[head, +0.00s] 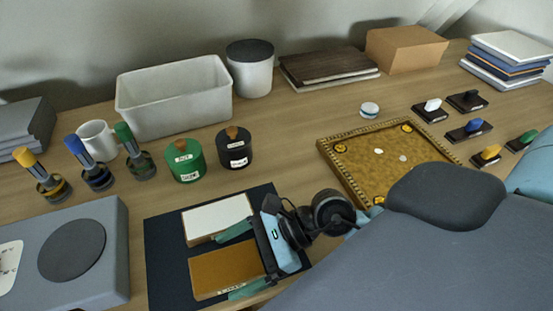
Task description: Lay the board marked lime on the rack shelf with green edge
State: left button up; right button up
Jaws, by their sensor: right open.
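My right gripper (228,267) is open over the dark mat (165,255) at the front. Its two teal fingers appear on either side of the right part of a brown block (222,273); I cannot tell whether they touch it. A white block (215,217) lies just behind, on the same mat. I can read no lime marking on either block. Small dark boards with coloured knobs, such as a blue-knobbed one (458,134), lie at the right; their labels are too small to read. I see no rack shelf with a green edge. My left gripper is out of view.
A green pot (184,165) and a black pot (235,152) stand behind the mat. A gilt tray (345,180) lies right of centre, partly behind my arm. A white bin (175,98) stands at the back. A grey device (110,235) is at front left.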

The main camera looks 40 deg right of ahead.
jog(key=b+v, duration=0.1)
jog(key=v, duration=0.9)
jog(key=shift+d+b, duration=0.15)
jog(key=shift+b, duration=0.2)
jog(key=shift+v, duration=0.9)
jog(key=shift+r, duration=0.15)
